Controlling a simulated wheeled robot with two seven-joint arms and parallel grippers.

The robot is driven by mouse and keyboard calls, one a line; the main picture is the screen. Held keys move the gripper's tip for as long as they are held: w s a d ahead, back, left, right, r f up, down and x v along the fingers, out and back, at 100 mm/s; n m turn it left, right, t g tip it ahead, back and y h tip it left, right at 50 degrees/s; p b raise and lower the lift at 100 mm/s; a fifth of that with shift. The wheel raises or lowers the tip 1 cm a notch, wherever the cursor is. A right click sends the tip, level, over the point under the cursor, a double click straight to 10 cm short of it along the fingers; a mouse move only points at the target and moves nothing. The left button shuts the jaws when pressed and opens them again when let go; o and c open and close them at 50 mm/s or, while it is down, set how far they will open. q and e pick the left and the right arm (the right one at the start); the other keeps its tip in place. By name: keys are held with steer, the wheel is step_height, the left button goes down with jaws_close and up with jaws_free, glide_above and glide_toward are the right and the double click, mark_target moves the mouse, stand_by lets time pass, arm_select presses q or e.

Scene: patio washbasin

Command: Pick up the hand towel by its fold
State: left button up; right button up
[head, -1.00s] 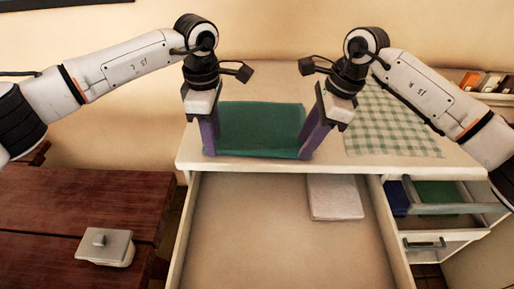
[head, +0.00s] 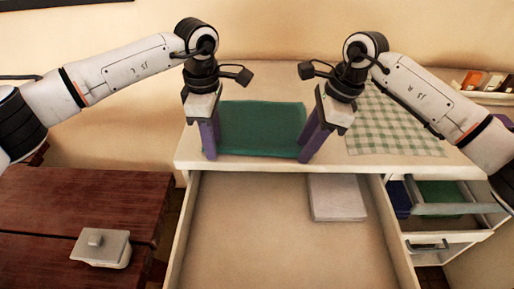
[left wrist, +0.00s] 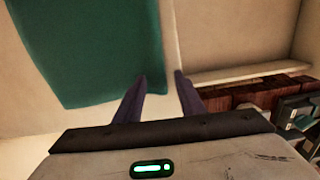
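A green cloth, which I take as the hand towel (head: 262,128), lies flat on the white counter, its front edge near the counter's front. It also shows in the left wrist view (left wrist: 85,45).
Below the counter (head: 400,165) a wide drawer (head: 250,230) stands open with a white folded cloth (head: 336,197) in it. A checkered cloth (head: 395,125) lies to the right. Smaller drawers (head: 440,208) are open at the right. A lidded box (head: 101,248) stands on the dark wooden table (head: 70,205).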

arm_select(q)
steer(key=shift+f, duration=0.1)
steer(key=shift+c, duration=0.2)
arm_select(e)
steer(key=shift+f, duration=0.15)
steer(key=shift+c, duration=0.2)
arm_select(q)
steer(key=shift+s, duration=0.1)
jaws_close()
arm_select(e)
steer(key=shift+s, duration=0.1)
jaws_close()
arm_select(q)
steer(key=shift+f, duration=0.1)
arm_select(e)
steer(key=shift+d, duration=0.1)
